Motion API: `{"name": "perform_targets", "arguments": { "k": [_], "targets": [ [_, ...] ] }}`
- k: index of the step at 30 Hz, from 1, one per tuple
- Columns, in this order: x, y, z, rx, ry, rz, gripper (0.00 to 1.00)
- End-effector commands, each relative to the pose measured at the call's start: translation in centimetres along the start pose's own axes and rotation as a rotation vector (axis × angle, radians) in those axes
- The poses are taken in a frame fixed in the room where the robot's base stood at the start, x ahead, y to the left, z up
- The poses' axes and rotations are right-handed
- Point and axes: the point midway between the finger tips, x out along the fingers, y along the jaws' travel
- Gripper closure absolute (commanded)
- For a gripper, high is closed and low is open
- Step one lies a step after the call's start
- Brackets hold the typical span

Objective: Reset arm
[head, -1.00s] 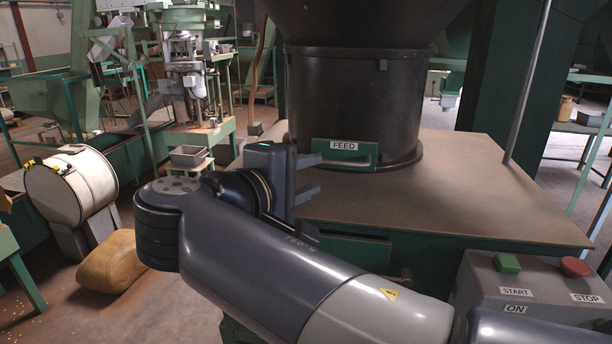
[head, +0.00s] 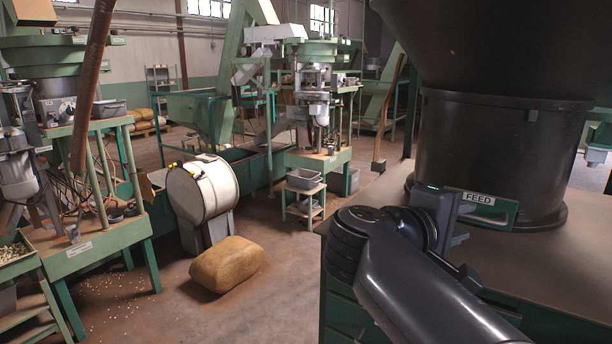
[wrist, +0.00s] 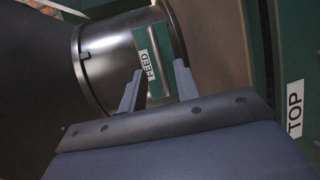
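My gripper (head: 462,220) is in front of the dark hopper, near its green FEED plate (head: 487,209) and the plate's handle. In the wrist view, my gripper's two fingers (wrist: 158,88) stand apart with nothing visible between them. They point toward the FEED plate (wrist: 153,65), and a gap seems to lie between the fingertips and the plate, though the exact distance is hard to tell. My arm comes in from the lower right of the head view.
The dark hopper (head: 500,150) stands on a brown-topped green cabinet (head: 570,265). To the left, a tan sack (head: 228,264) lies on the floor near a white drum (head: 203,190). Green machines (head: 95,235) stand at the far left. Floor between is open.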

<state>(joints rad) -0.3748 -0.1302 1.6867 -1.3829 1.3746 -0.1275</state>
Motion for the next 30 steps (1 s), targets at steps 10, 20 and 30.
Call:
{"name": "perform_targets", "arguments": {
  "k": [10,20,30],
  "targets": [
    [4.0,0.1,0.1,-0.001,-0.004,0.0,0.7],
    [5.2,0.1,-0.1,0.0,0.0,0.0,0.7],
    [5.2,0.1,-0.1,-0.001,0.001,-0.001,0.7]
  ]
}}
